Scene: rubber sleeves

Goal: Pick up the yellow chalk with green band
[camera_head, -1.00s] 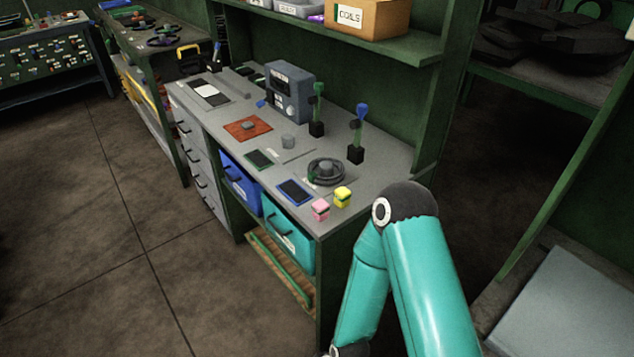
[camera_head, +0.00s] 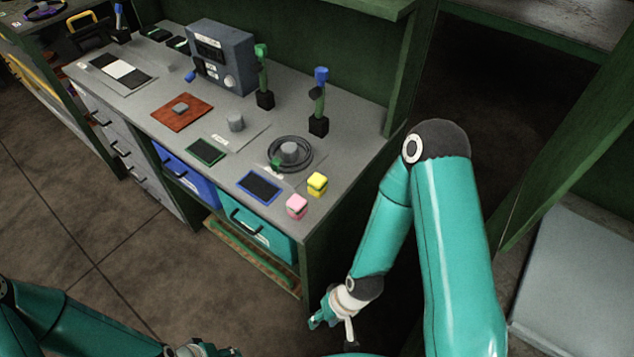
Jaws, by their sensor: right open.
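The yellow chalk (camera_head: 317,184), a small block with a darker greenish band, stands near the front right corner of the grey workbench top (camera_head: 340,150). A similar pink block (camera_head: 297,206) stands just in front of it, to its left. My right gripper (camera_head: 332,328) is open, below and in front of the bench's right end, well apart from the chalk. My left gripper (camera_head: 207,350) is at the bottom edge, partly cut off; its jaws cannot be made out.
A blue-framed dark pad (camera_head: 260,187) and a coiled black ring (camera_head: 290,153) lie near the chalk. Two upright levers, green-topped (camera_head: 262,78) and blue-topped (camera_head: 319,102), stand behind. Blue (camera_head: 186,178) and teal (camera_head: 258,235) drawers are under the bench top.

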